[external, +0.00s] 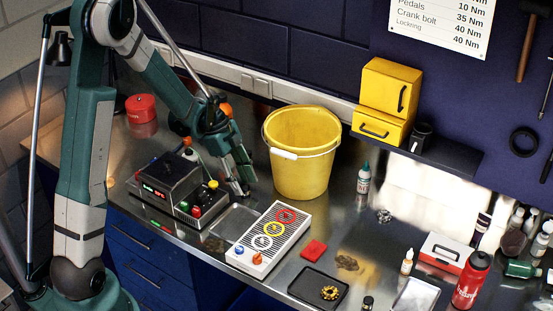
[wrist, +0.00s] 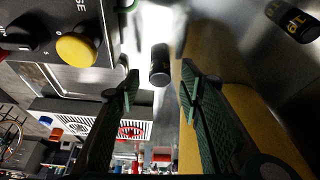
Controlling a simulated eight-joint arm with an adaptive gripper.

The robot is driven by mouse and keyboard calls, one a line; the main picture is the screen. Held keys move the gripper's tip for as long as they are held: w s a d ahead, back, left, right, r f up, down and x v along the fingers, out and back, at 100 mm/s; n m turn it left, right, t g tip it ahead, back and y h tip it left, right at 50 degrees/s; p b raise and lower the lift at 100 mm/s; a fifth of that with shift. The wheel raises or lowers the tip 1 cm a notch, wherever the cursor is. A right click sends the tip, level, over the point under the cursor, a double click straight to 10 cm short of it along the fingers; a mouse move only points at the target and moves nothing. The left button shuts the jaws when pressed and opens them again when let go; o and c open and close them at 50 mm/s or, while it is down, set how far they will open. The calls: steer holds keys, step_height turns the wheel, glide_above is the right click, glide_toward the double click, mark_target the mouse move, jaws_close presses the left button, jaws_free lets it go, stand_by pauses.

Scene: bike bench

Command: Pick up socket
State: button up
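A dark, upright-looking cylinder, seemingly a socket (wrist: 159,66), shows in the wrist view just beyond and between my fingertips. A second black socket with yellow "19" marking (wrist: 292,20) lies at the upper right of that view. My gripper (external: 243,187) is low over the steel bench, between the control box and the yellow bucket. In the wrist view my gripper (wrist: 160,78) is open, with its two fingers apart and nothing visibly clamped. I cannot make out either socket in the external view; the gripper and bucket may hide them.
The yellow bucket (external: 302,165) stands close right of my gripper. The control box (external: 172,190) with knobs is close left; its yellow knob (wrist: 77,48) shows in the wrist view. A white panel with coloured rings (external: 268,240) lies in front. Bottles crowd the right.

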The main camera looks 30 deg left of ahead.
steer(key=shift+x, duration=0.8)
steer(key=shift+c, duration=0.2)
steer(key=c, duration=1)
